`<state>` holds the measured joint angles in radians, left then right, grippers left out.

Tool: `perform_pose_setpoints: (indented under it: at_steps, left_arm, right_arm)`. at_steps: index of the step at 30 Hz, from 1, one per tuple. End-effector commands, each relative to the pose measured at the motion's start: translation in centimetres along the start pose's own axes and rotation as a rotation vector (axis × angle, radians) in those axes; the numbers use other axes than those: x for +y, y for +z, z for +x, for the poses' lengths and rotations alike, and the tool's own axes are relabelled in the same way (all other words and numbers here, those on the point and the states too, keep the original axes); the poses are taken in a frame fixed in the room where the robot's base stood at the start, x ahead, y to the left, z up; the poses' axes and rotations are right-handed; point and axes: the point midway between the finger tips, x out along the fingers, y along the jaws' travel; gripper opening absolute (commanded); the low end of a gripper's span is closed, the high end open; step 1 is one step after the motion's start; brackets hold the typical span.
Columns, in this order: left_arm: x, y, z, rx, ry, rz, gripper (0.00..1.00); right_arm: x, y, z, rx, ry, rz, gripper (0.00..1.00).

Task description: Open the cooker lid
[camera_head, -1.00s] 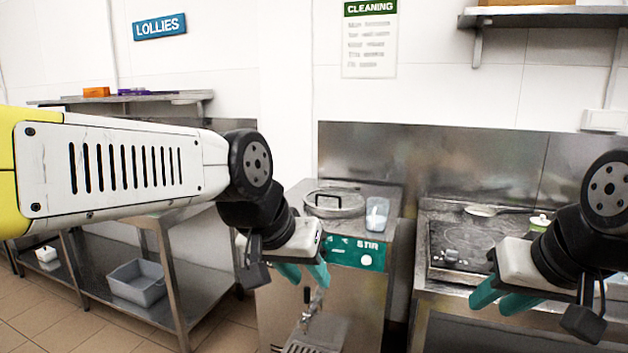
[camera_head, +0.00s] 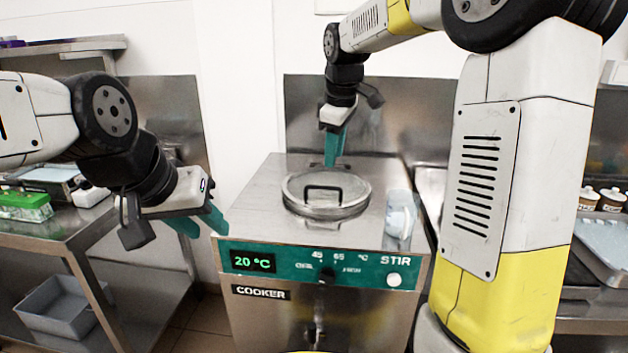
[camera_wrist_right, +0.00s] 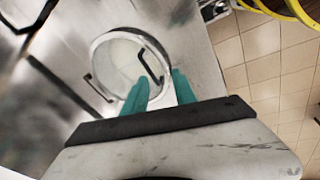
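The cooker (camera_head: 262,215) is a steel box with a green front panel reading 20 °C. Its round lid (camera_head: 350,186) lies flat and closed on top, with a black handle (camera_head: 323,188) standing up from it. My right gripper (camera_head: 333,160) reaches down behind the lid, near its far edge, holding nothing. In the right wrist view its two teal fingers (camera_wrist_right: 160,84) are apart, with the lid (camera_wrist_right: 112,54) and handle (camera_wrist_right: 151,66) beyond them. My left gripper (camera_head: 203,228) is open and empty at the cooker's front left, apart from the lid.
A clear cup (camera_head: 400,222) stands on the cooker top right of the lid. A steel table (camera_head: 90,222) with a green box (camera_head: 25,206) is at left, a grey bin (camera_head: 62,308) below it. My right arm covers much of the right side.

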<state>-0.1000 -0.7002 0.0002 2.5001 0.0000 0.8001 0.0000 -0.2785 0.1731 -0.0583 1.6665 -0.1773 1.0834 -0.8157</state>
Motion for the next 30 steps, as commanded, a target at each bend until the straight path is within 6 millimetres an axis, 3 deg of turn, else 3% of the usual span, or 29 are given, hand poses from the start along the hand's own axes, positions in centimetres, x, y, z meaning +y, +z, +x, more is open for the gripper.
perform_pose_setpoints:
  at_steps: [3,10,14,24,30]
  left_arm:
    - [0.0,0.0,0.0,0.0,0.0,0.0,0.36]
    - [0.0,0.0,0.0,0.0,0.0,0.0,0.36]
    - [0.0,0.0,0.0,0.0,0.0,0.0,0.36]
    - [0.0,0.0,0.0,0.0,0.0,0.0,0.36]
    - [0.0,0.0,0.0,0.0,0.0,0.0,0.36]
  right_arm:
    - [1.8,-2.6,2.5,-0.046,-0.015,-0.137,0.33]
    - [3.2,-5.0,5.1,-0.092,-0.03,-0.283,0.33]
    - [3.4,-5.1,6.2,-0.099,-0.033,-0.302,0.33]
    - [3.2,-4.6,11.3,-0.099,-0.034,-0.3,0.33]
    - [3.2,-4.4,12.9,-0.098,-0.033,-0.299,0.33]
